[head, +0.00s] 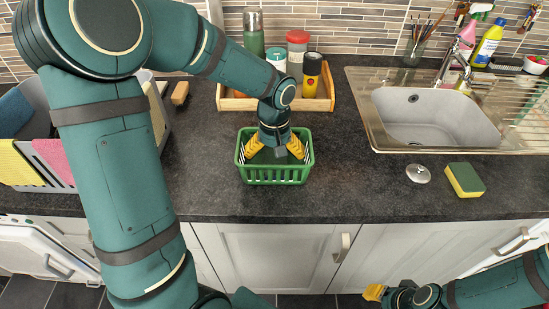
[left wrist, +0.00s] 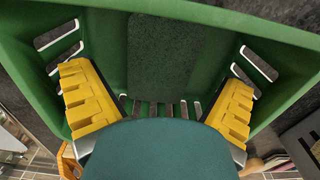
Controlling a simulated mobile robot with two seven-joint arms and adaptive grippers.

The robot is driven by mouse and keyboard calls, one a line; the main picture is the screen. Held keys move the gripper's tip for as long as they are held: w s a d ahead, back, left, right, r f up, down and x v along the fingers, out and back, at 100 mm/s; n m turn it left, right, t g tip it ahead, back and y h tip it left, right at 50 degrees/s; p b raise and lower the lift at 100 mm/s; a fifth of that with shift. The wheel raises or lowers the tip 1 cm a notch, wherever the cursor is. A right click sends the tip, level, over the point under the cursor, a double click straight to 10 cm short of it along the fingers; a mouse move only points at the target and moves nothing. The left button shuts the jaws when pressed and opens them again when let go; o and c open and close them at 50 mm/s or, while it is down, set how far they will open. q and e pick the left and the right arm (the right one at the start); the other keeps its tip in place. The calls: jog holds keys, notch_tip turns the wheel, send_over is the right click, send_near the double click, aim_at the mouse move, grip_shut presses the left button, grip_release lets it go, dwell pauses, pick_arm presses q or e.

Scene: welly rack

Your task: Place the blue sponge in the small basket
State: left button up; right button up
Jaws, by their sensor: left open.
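The small green basket (head: 275,175) stands on the dark worktop in the middle of the head view. My left gripper (head: 275,150) points down into it, its yellow fingers open and spread towards the side walls. In the left wrist view the basket (left wrist: 60,25) surrounds the open fingers (left wrist: 163,98). A dark green speckled rectangle, like a sponge's scouring pad (left wrist: 165,50), lies inside the basket. Its sides are hidden, so I cannot tell whether it is the blue sponge. My right gripper (head: 375,292) is low in front of the cupboards, its jaw state unclear.
A yellow sponge with a green top (head: 465,180) and a metal lid (head: 418,173) lie right of the basket, below the sink (head: 435,118). A wooden tray (head: 232,104) with bottles stands behind. A grey rack (head: 165,130) is at left.

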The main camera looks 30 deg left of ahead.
aim_at(275, 160)
pick_arm(q)
notch_tip(275, 160, up, 10)
jog(key=p, duration=0.2)
dwell(0.6)
